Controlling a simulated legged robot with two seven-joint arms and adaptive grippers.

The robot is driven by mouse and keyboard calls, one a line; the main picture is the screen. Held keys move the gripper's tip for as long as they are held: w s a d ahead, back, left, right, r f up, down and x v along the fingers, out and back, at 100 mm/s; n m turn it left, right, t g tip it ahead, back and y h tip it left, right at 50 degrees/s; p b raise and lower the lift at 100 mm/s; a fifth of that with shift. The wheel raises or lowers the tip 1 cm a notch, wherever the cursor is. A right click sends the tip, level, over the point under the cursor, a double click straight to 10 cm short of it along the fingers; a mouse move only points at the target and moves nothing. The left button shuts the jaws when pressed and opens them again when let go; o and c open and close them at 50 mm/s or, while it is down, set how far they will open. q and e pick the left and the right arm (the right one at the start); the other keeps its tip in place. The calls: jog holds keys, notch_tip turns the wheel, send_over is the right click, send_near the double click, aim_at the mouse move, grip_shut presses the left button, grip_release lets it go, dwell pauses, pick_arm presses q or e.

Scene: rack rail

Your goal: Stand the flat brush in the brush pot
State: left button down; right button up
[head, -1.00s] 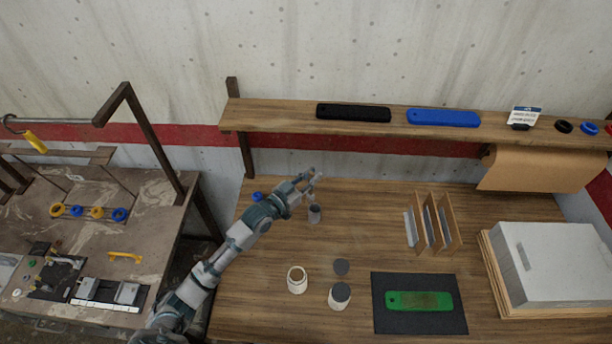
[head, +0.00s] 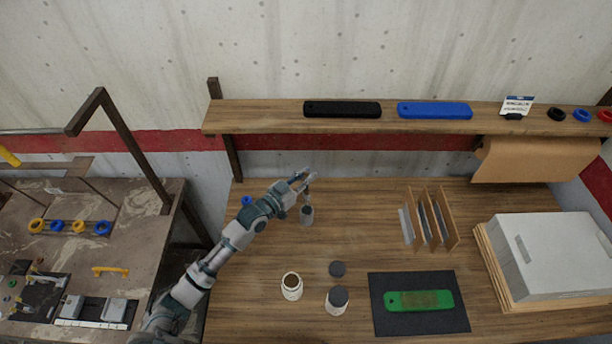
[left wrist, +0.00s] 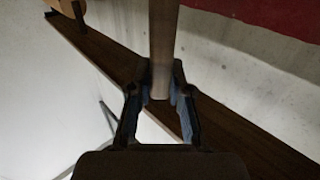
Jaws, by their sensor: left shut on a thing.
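My left gripper (head: 306,177) is over the back left of the wooden workbench and shut on the flat brush. In the left wrist view the brush (left wrist: 163,45) shows as a plain brownish handle between the two fingertips (left wrist: 161,92), running up out of the picture. My right gripper is out of view.
A cream jar (head: 291,286), a dark-topped jar (head: 337,301) and a dark disc (head: 337,269) stand nearer the front. A green bar (head: 419,301) lies on a black mat (head: 378,325). A wooden rack (head: 450,223) is to the right. The shelf (head: 250,119) runs along the back.

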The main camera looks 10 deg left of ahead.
aim_at(305, 195)
pick_arm(q)
notch_tip(305, 195, down, 3)
jog(key=b, duration=0.2)
jog(key=shift+f+b, duration=0.2)
jog(key=shift+b, duration=0.1)
jog(key=shift+f+b, duration=1.9)
jog(key=shift+f, duration=0.8)
jog(key=c, duration=1)
grip_release()
jog(key=v, duration=1.2)
jog(key=shift+f, duration=0.15)
